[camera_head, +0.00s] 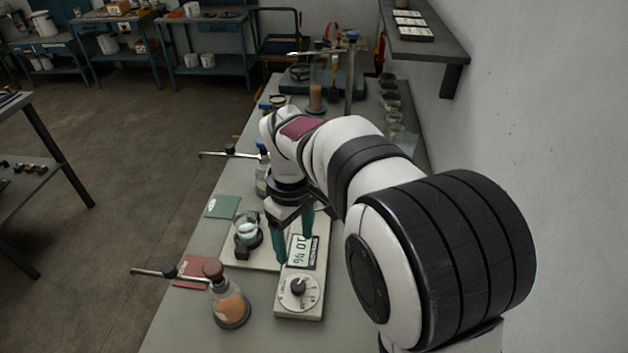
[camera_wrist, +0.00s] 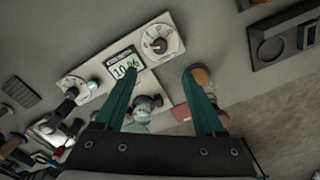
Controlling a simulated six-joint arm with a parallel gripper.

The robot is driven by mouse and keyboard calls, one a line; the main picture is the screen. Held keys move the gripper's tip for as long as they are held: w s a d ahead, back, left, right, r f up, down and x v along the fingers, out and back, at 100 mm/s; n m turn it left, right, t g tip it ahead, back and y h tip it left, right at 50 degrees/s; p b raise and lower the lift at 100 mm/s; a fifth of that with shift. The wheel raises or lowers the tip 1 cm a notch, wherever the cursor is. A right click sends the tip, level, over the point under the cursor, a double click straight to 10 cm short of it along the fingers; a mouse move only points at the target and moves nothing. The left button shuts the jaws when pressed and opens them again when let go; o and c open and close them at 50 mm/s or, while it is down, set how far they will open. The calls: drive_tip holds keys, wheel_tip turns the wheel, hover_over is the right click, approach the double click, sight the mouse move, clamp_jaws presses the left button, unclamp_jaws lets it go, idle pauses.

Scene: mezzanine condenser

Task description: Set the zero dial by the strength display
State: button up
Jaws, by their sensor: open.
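A long pale instrument box (camera_head: 300,310) lies on the bench. Its display (camera_head: 302,250) seems to read 10 %; it also shows in the wrist view (camera_wrist: 122,68), partly covered by a finger. A dial with a dark knob (camera_head: 298,288) sits beside the display, and shows in the wrist view (camera_wrist: 159,45). A second dial (camera_wrist: 72,86) is at the box's other end. I cannot read which is the zero dial. My gripper (camera_head: 294,234) is open and empty, with teal fingers above the box near the display. In the wrist view its fingertips (camera_wrist: 160,75) are wide apart.
A stoppered flask of orange liquid (camera_head: 230,306) stands left of the near dial. A beaker on a stand (camera_head: 246,230) is beside the box. Red (camera_head: 192,268) and green (camera_head: 222,207) flat items lie on the bench (camera_head: 190,325). A wall (camera_head: 540,120) rises at right.

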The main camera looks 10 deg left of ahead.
sight(299, 285)
wheel_tip(299, 285, down, 15)
drive_tip(key=shift+d+f, duration=0.1)
clamp_jaws()
idle(0.4)
